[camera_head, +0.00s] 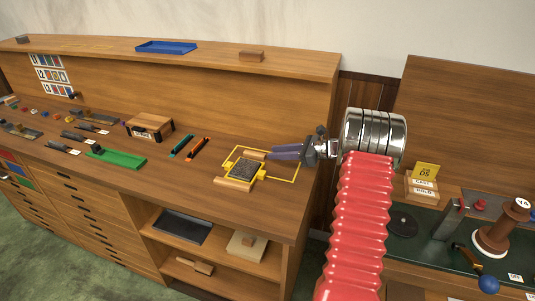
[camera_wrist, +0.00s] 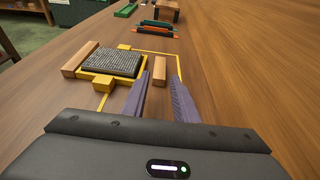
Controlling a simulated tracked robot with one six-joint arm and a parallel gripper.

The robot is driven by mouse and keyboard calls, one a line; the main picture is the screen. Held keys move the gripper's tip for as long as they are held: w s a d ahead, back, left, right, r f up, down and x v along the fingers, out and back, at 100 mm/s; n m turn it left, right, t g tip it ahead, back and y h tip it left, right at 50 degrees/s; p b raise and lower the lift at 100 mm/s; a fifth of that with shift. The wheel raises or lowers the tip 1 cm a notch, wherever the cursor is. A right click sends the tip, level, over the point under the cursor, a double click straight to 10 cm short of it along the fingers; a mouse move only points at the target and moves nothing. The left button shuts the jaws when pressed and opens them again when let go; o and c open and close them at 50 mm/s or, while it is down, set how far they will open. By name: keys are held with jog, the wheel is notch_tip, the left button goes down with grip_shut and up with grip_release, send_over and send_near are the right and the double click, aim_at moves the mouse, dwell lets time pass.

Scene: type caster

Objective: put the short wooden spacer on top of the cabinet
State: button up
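A short wooden spacer (camera_wrist: 160,71) lies on the worktop beside a dark type block (camera_wrist: 112,63) in a yellow frame. It also shows in the head view (camera_head: 254,155) at the far side of the type block. My gripper (camera_wrist: 162,76) is open, with its two purple-grey fingers low over the worktop. In the wrist view the spacer appears between the fingertips, with gaps showing; I cannot tell how far it sits inside them. The cabinet top (camera_head: 100,44) is the long raised ledge at the back, seen in the head view.
A longer wooden bar (camera_head: 234,184) lies at the type block's near side. On the cabinet top are a blue tray (camera_head: 166,47) and a wooden block (camera_head: 251,55). A green tray (camera_head: 116,158) and a wooden stand (camera_head: 150,126) are further left. Bare ledge shows between tray and block.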

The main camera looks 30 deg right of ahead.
jog(key=v, duration=0.5)
jog(key=shift+r, duration=0.1)
dwell(0.4)
jog(key=s+a+r+n+g+h, duration=0.1)
jog(key=s+a+r+n+g, duration=0.2)
jog(key=a, duration=0.5)
jog(key=s+a+r+n+g, duration=0.1)
jog(key=a+r+n+g, duration=0.15)
jog(key=a+n, duration=0.4)
jog(key=s+a+r+n+g+h, duration=0.1)
jog(key=s+a+r+n+g, duration=0.2)
jog(key=a, duration=0.7)
jog(key=s+a+r+n+h, duration=0.1)
jog(key=s+a+n+h, duration=0.1)
jog(key=s+a+n, duration=0.2)
jog(key=s+a+r+n+t+h, duration=0.1)
jog(key=s+a+n, duration=0.3)
jog(key=s, duration=0.6)
jog(key=s+a+r+n+t+h, duration=0.1)
jog(key=s+a+n+h, duration=0.3)
jog(key=s+n, duration=0.4)
jog(key=shift+a+r, duration=0.15)
jog(key=shift+r, duration=0.2)
jog(key=shift+t, duration=0.25)
